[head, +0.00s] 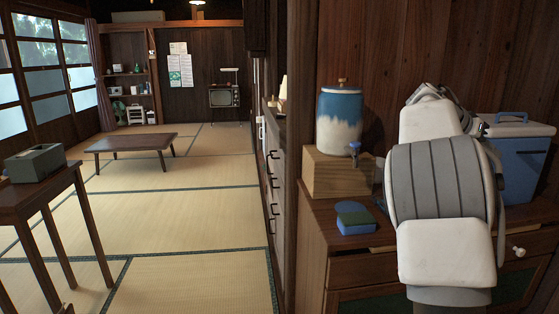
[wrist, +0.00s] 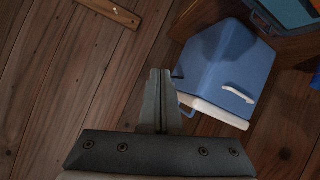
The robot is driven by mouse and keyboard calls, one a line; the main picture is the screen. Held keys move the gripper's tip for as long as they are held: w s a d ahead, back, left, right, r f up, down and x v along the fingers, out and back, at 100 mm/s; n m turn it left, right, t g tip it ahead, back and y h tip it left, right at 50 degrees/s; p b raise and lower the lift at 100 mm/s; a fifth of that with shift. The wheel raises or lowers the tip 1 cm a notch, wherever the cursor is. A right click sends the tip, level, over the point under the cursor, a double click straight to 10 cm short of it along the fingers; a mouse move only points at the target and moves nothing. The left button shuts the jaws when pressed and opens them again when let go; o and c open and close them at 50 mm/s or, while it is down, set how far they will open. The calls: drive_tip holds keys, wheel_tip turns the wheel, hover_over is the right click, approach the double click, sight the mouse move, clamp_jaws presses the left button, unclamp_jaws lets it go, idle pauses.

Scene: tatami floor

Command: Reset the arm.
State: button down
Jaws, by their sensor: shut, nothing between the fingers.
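My arm (head: 440,185) fills the right of the head view, bent in front of the wooden cabinet. The gripper itself is hidden there behind the arm links. In the wrist view my gripper (wrist: 160,75) is shut, its two grey fingers side by side with nothing between them. Its tips appear just left of a blue cooler box (wrist: 220,65); I cannot tell how far apart they are. The same cooler (head: 520,160) shows in the head view, right of the arm and partly covered by it.
On the cabinet (head: 315,240) are a blue-and-white jar (head: 338,120) with a tap on a wooden box (head: 325,172), and a blue-green sponge (head: 355,218). A plank wall rises behind. A side table (head: 30,200) with a grey box and a low table (head: 130,143) stand left on open tatami.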

drive_tip(key=s+a+f+n+t+y, duration=0.1)
drive_tip(key=s+a+f+n+y, duration=0.35)
drive_tip(key=s+a, duration=0.7)
drive_tip(key=s+a+f+n+t+y, duration=0.1)
drive_tip(key=s+a+f+n+y, duration=0.4)
drive_tip(key=s+a, duration=0.6)
drive_tip(key=s+a+f+n+t+y, duration=0.25)
drive_tip(key=s+a+f, duration=0.35)
drive_tip(key=s+a, duration=0.5)
wheel_tip(320, 180, up, 29)
drive_tip(key=w+a+p, duration=0.1)
drive_tip(key=p, duration=2.7)
drive_tip(key=shift+g+p, duration=0.3)
drive_tip(key=shift+g, duration=0.15)
drive_tip(key=shift+f+m, duration=0.15)
drive_tip(key=shift+m, duration=0.15)
